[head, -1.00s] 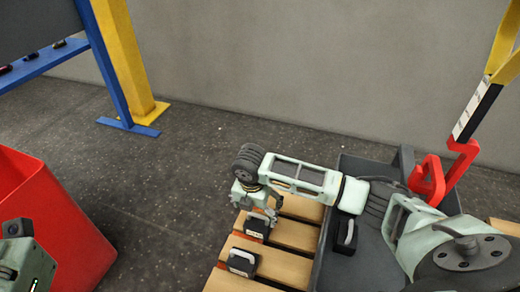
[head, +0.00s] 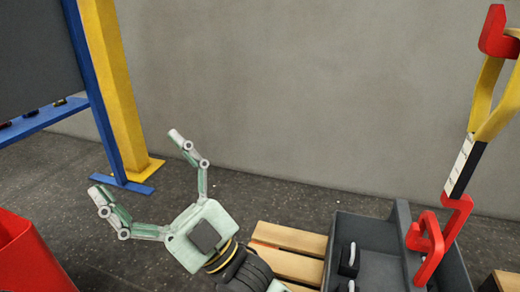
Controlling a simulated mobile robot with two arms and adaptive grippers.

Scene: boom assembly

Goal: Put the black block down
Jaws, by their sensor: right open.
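My right gripper (head: 134,162) is raised in front of the camera with its two fingers spread wide, and nothing is between them. A black block (head: 350,263) with a light strip on it sits inside the grey tray (head: 375,230) at the lower right. Part of a second such block shows below it at the picture's bottom edge. No black block shows on the visible part of the wooden pallet (head: 290,237); my right arm and the picture edge hide the rest. My left gripper is out of view.
A red bin (head: 30,260) stands at the lower left. A blue and yellow frame (head: 120,100) stands behind it. A red hook (head: 428,245) and a yellow, black and white post (head: 465,165) rise by the tray. The dark floor between is clear.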

